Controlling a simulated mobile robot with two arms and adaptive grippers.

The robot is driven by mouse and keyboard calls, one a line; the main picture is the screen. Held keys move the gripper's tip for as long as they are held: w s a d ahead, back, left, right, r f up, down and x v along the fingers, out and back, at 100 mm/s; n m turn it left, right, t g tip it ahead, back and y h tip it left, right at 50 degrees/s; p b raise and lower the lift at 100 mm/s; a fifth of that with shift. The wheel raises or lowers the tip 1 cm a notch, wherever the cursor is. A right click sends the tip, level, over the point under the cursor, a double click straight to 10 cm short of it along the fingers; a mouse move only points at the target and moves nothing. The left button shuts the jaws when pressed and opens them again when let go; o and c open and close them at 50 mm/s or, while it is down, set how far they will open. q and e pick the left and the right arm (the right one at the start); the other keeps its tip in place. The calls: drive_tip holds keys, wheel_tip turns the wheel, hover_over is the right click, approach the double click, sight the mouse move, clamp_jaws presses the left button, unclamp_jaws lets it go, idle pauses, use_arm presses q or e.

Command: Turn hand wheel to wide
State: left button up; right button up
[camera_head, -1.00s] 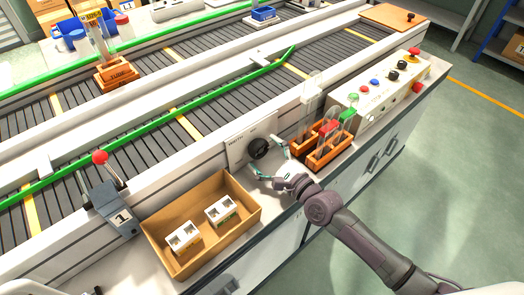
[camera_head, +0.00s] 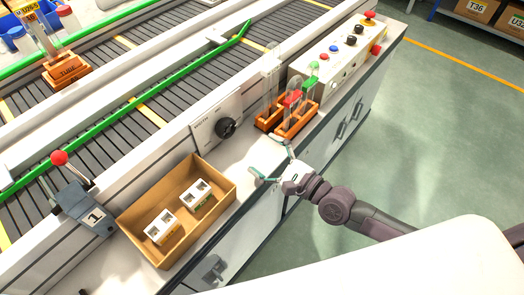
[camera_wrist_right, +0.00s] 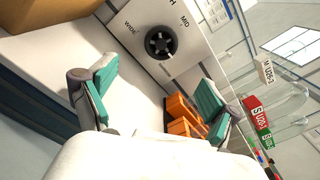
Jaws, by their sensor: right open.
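The black hand wheel (camera_head: 226,127) is on a pale upright panel (camera_head: 205,135) at the conveyor's side. In the right wrist view the wheel (camera_wrist_right: 159,41) shows face-on, with the words WIDE and MID printed around it. I cannot tell for sure which mark it points to. My right gripper (camera_head: 267,158) is open and empty, in front of the panel and apart from the wheel. In the right wrist view its teal fingers (camera_wrist_right: 158,76) are spread wide, with the wheel beyond the gap. My left gripper is not in view.
A cardboard box (camera_head: 222,208) with white holders stands left of my right gripper. Orange racks (camera_head: 297,122) with glass tubes stand close right of the wheel. A control box (camera_head: 335,60) with buttons is farther back. A red-knobbed lever (camera_head: 60,158) is at left.

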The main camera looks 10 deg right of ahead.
sight(230, 131)
drive_tip(key=m, duration=0.2)
drive_tip(key=shift+w+d+f+m+h, duration=0.1)
drive_tip(key=shift+w+f+m+h, duration=0.05)
drive_tip(key=shift+f+m+h, duration=0.2)
drive_tip(key=shift+f+m+g+p, duration=0.15)
drive_tip(key=shift+m+p, duration=0.1)
drive_tip(key=shift+m, duration=0.4)
drive_tip(key=shift+f+m+g+p, duration=0.1)
drive_tip(key=shift+m+g+p, duration=0.1)
drive_tip(key=shift+m, duration=0.4)
drive_tip(key=shift+s+m, duration=0.35)
drive_tip(key=shift+m, duration=0.85)
drive_tip(key=shift+s+d+r+m+p, duration=0.2)
drive_tip(key=shift+s+m+p, duration=0.1)
drive_tip(key=shift+m, duration=0.6)
drive_tip(key=shift+s+d+r+m, duration=0.1)
drive_tip(key=shift+s+r+m, duration=0.2)
drive_tip(key=shift+m, duration=0.4)
drive_tip(key=shift+s+d+r+m, duration=0.1)
drive_tip(key=shift+r+m, duration=0.1)
drive_tip(key=shift+m, duration=0.2)
drive_tip(key=shift+r, duration=0.1)
drive_tip(key=x, duration=0.4)
drive_tip(key=p+x, duration=0.1)
drive_tip(key=x, duration=0.4)
drive_tip(key=r+p+x, duration=0.1)
drive_tip(key=x, duration=0.3)
drive_tip(key=shift+w+a, duration=0.25)
